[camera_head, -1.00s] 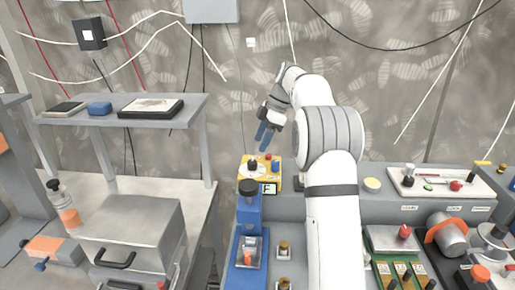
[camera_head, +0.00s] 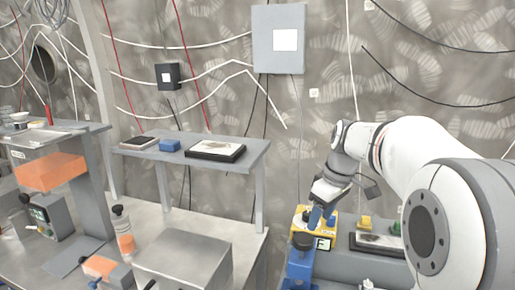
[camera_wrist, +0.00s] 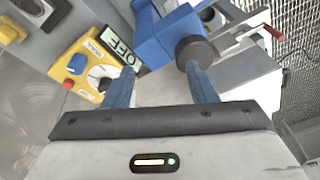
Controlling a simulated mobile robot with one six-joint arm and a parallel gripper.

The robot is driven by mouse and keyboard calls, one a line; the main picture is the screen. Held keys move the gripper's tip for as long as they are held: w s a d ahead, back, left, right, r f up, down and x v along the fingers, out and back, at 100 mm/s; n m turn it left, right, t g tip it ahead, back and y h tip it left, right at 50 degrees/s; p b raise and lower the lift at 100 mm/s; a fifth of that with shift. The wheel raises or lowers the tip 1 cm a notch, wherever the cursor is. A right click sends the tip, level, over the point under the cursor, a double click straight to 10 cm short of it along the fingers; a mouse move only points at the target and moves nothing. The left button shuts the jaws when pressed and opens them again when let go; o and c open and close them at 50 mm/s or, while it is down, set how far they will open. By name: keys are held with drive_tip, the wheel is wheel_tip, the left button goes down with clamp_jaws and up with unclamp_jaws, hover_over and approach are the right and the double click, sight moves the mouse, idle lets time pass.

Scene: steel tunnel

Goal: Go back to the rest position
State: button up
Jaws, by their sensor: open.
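My gripper (camera_head: 323,216) is in the head view at the right of centre, at the end of my white arm, with blue fingers pointing down. In the wrist view my gripper (camera_wrist: 152,88) shows its two blue fingers spread apart with nothing held between them. Beyond the fingers are a yellow box (camera_wrist: 72,62) with a red button, a dark knob and an OFF display, and a blue device (camera_wrist: 160,38) with a black knob. In the head view the yellow box (camera_head: 328,231) and the blue device (camera_head: 299,264) are close to the fingers. Contact cannot be told.
A grey shelf (camera_head: 255,152) holds a dark tray, a blue block and a flat dark item. A metal box (camera_head: 185,262) stands on the bench below. An orange block (camera_head: 50,172) is at far left. A grey wall box (camera_head: 278,50) and cables hang behind.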

drive_tip(key=s+f+m+h, duration=0.1)
drive_tip(key=s+f+m, duration=0.3)
drive_tip(key=s, duration=0.7)
drive_tip(key=s+a+f+m+t+h, duration=0.1)
drive_tip(key=s+f+m, duration=0.3)
drive_tip(key=s, duration=0.7)
drive_tip(key=shift+f+m, duration=0.3)
drive_tip(key=shift+m, duration=0.1)
